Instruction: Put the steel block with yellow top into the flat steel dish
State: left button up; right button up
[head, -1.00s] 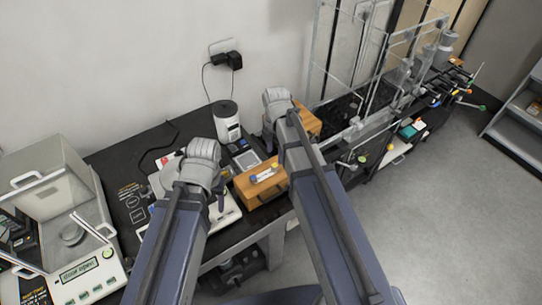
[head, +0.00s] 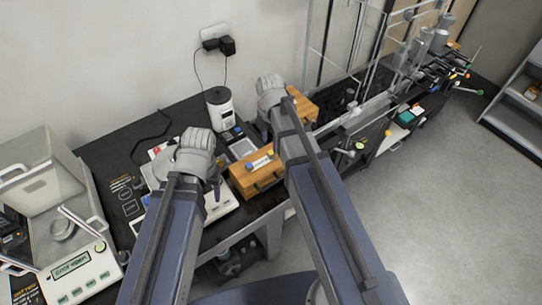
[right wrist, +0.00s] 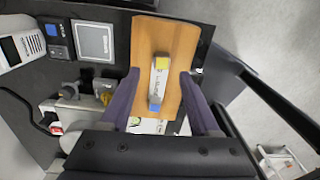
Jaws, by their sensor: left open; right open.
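A pale block with a yellow end (right wrist: 162,63) and a blue end (right wrist: 155,106) lies on a wooden box (right wrist: 145,38) in the right wrist view. It also shows in the head view, with its yellow end (head: 268,154) to the right. My right gripper (right wrist: 160,76) is open over the box, with one purple finger on each side and nothing held. My left gripper (head: 209,180) is open at the middle weighing station; its wrist hides most of it. A grey curved edge (head: 165,163) shows behind that wrist; I cannot tell whether it is the flat steel dish.
A glass-hooded balance (head: 85,272) with a round steel pan (head: 62,228) stands at the left. A white cylindrical device (head: 219,108) and a small scale (head: 242,148) stand behind the box. A second wooden box (head: 301,105) is partly behind my right arm. Glass panels rise beyond.

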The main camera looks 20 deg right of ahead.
aim_at(270, 153)
notch_tip(270, 153, down, 5)
jog(key=b, duration=0.4)
jog(key=shift+s+r, duration=0.1)
jog(key=shift+s, duration=0.05)
grip_shut()
dwell(0.4)
